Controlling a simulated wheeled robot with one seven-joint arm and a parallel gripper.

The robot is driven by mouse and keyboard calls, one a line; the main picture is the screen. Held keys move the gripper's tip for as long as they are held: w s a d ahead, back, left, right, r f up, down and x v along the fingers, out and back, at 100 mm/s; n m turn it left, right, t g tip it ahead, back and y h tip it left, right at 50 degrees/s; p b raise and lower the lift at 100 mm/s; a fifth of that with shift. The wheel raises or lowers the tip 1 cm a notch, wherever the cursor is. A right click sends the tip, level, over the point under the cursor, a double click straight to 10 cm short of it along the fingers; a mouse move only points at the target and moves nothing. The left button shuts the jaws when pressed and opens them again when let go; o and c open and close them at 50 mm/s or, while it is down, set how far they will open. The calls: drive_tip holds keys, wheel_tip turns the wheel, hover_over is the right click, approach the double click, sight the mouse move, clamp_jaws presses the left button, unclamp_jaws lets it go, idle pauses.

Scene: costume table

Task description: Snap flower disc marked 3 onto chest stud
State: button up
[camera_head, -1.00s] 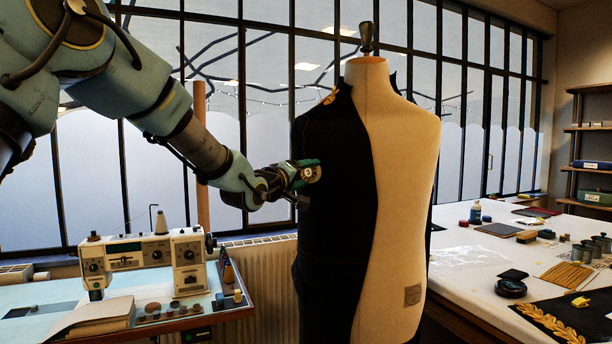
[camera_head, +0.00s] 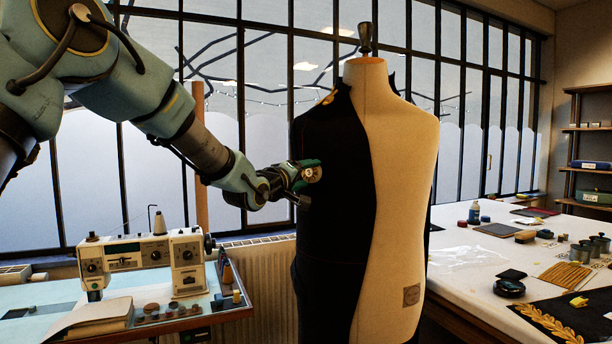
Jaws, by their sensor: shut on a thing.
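A dress form (camera_head: 408,180) stands in the middle, its left half covered by a dark jacket piece (camera_head: 340,220). My gripper (camera_head: 306,173) is at the left edge of the jacket's chest, shut on a small pale flower disc (camera_head: 309,173). The disc shows a mark too small to read surely. The disc lies in front of the dark cloth in the picture; I cannot tell whether it touches it. The chest stud cannot be made out.
A sewing machine (camera_head: 145,258) stands on a side table at lower left, with small discs on a tray (camera_head: 215,313) in front. A white work table (camera_head: 455,263) with tins, tools and gold braid is at right. Tall windows are behind.

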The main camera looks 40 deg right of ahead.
drive_tip(key=shift+d, duration=0.1)
drive_tip(key=o, duration=1.3)
drive_tip(key=v, duration=0.5)
drive_tip(key=b+v, duration=0.1)
drive_tip(key=v, duration=0.2)
drive_tip(key=shift+w+r, duration=0.3)
drive_tip(key=shift+w, duration=0.1)
